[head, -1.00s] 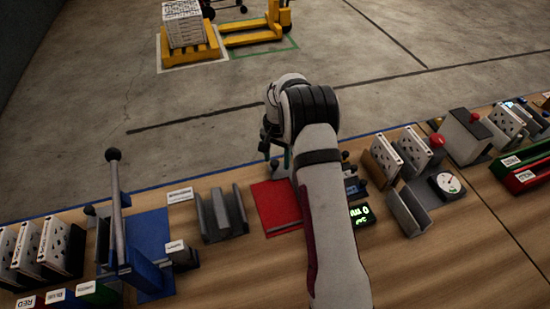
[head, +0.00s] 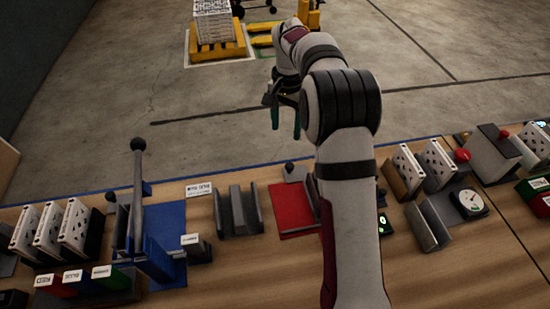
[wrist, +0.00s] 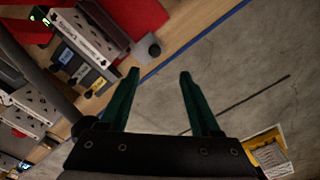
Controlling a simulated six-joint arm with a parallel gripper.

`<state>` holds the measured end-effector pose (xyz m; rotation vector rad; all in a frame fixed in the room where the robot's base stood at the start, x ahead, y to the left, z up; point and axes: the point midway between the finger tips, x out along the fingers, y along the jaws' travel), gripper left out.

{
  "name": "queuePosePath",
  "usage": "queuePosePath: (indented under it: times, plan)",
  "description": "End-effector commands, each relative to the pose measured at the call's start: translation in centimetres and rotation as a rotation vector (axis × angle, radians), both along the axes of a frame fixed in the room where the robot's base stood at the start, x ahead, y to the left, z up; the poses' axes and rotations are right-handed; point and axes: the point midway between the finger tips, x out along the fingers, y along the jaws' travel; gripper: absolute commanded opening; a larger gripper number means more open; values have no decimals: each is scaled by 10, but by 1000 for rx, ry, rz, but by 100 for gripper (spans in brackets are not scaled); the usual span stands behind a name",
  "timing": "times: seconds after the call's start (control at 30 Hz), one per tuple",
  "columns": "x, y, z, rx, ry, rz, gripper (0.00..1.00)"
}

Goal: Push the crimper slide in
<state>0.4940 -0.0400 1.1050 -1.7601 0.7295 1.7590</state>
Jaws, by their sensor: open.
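My gripper (head: 286,122) is open and empty. In the head view its green fingers hang in front of the floor, past the blue-edged far side of the bench. They also show in the wrist view (wrist: 160,75), apart, with bare floor between them. A grey block with a dark knob, likely the crimper slide (head: 292,171), sits at the far edge of a red plate (head: 288,208). The knob (wrist: 153,47) shows left of the fingertips in the wrist view, clear of them. My arm hides part of that station.
A blue-based press (head: 165,235) with a tall lever stands left, beside a grey channel holder (head: 238,212). White filters (head: 47,230) stand far left. A holder with filters (head: 405,170) and a round gauge (head: 468,203) are right.

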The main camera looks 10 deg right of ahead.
Motion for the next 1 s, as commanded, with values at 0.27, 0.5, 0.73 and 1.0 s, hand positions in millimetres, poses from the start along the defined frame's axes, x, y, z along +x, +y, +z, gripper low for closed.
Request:
queuePosePath:
  times: [0.27,0.5,0.73,1.0]
  plan:
    - [-50,26,48,27,1,54,64]
    - [-109,48,73,55,4,106,64]
    - [-154,60,82,73,7,143,64]
    - [-168,64,83,80,9,153,64]
